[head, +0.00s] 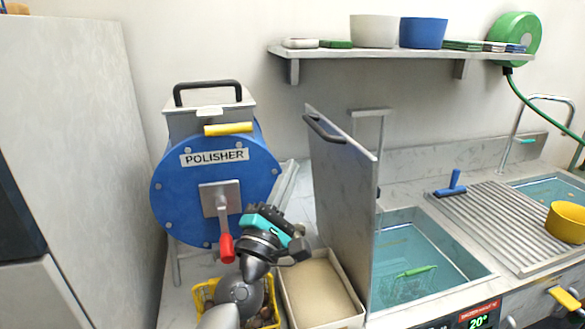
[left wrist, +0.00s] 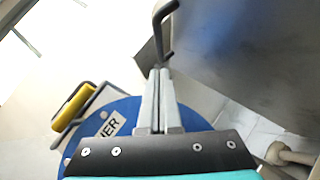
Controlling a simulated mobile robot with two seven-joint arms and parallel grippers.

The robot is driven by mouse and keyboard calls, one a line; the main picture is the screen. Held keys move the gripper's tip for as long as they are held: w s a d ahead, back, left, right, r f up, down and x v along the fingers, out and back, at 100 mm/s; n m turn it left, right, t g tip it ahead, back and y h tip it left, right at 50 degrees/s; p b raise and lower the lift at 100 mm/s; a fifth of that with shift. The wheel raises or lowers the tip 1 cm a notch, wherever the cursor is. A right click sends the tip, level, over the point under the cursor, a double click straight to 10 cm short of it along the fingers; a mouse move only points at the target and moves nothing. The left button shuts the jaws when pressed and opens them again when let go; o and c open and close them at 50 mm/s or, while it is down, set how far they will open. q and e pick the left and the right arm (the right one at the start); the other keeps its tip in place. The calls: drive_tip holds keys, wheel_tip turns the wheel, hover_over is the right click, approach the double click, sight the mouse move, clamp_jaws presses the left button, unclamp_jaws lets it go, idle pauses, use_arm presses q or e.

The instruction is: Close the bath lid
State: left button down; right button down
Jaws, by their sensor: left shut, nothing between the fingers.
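The bath lid (head: 342,205) is a grey metal panel standing upright at the left edge of the water-filled bath (head: 440,228), so the bath is open. Its dark handle (head: 323,128) is on the lid's left face near the top. My left gripper (head: 290,168) is shut and empty, pointing up left of the lid and below the handle. In the left wrist view the shut fingers (left wrist: 158,78) point toward the handle (left wrist: 161,25), with the lid (left wrist: 250,60) to the right. I cannot tell whether fingertips and handle touch. My right gripper is not in view.
The blue polisher (head: 205,182) with a red-tipped lever stands left of my arm. A yellow basket (head: 203,293) and a shallow beige box (head: 318,290) lie below. A green-handled basket (head: 415,271) sits in the bath. A ribbed drainboard (head: 495,222) is at right.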

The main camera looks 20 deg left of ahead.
use_arm(q)
drive_tip(key=p+x, duration=0.1)
drive_tip(key=x, duration=0.7)
drive_tip(key=shift+w, duration=0.15)
drive_tip(key=shift+d, duration=0.15)
